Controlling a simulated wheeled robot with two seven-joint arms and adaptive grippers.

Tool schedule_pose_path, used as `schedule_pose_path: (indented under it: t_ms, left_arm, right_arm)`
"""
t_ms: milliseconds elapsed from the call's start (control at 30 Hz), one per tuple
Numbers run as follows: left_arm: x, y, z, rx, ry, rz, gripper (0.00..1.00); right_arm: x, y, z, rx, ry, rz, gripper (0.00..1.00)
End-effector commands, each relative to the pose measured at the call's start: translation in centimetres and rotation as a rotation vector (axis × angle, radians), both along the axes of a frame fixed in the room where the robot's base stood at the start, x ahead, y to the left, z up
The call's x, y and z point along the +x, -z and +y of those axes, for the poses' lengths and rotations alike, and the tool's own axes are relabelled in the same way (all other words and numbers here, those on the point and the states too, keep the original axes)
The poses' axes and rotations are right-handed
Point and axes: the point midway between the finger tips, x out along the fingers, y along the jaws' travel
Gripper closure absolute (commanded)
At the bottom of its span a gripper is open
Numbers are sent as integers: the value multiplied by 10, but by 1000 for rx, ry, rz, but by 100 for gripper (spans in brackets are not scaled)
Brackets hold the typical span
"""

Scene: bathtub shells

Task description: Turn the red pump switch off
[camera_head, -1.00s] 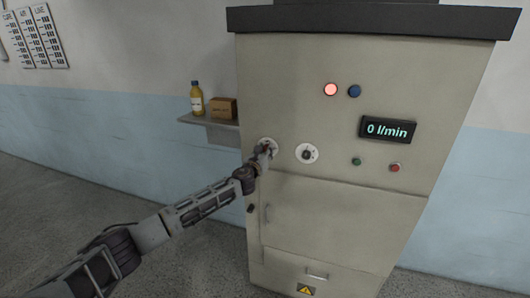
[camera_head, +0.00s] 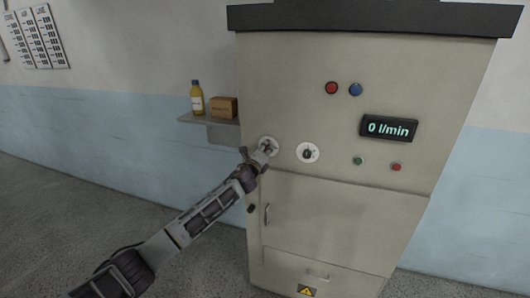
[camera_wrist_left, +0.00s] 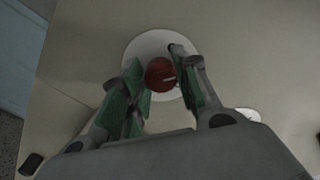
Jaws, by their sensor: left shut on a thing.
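The red pump switch (camera_wrist_left: 160,74) is a round red knob with a pale line, on a white round plate (camera_wrist_left: 133,48) on the cabinet front. In the left wrist view my left gripper (camera_wrist_left: 158,80) has its green-padded fingers on both sides of the knob and is shut on it. In the head view the left gripper (camera_head: 266,150) covers most of the knob; the white plate shows around it. The red lamp (camera_head: 331,88) high on the cabinet is dark. My right gripper does not show.
A black switch on a white plate (camera_head: 307,153) sits just right of the gripper. A blue lamp (camera_head: 355,89), a display reading 0 l/min (camera_head: 389,128) and green and red buttons are further right. A shelf (camera_head: 207,121) with a bottle (camera_head: 196,98) and box (camera_head: 223,107) stands left.

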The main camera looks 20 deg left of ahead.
Motion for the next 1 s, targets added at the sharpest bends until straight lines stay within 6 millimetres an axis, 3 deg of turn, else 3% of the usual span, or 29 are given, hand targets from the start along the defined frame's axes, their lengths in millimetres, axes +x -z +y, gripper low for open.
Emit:
schedule_pose_path:
  t_ms: [500,1000]
  left_arm:
    - [0,3,0,-449,-1,17,93]
    - [0,4,1,-591,-2,22,93]
  right_arm:
    - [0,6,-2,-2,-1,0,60]
    - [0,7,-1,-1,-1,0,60]
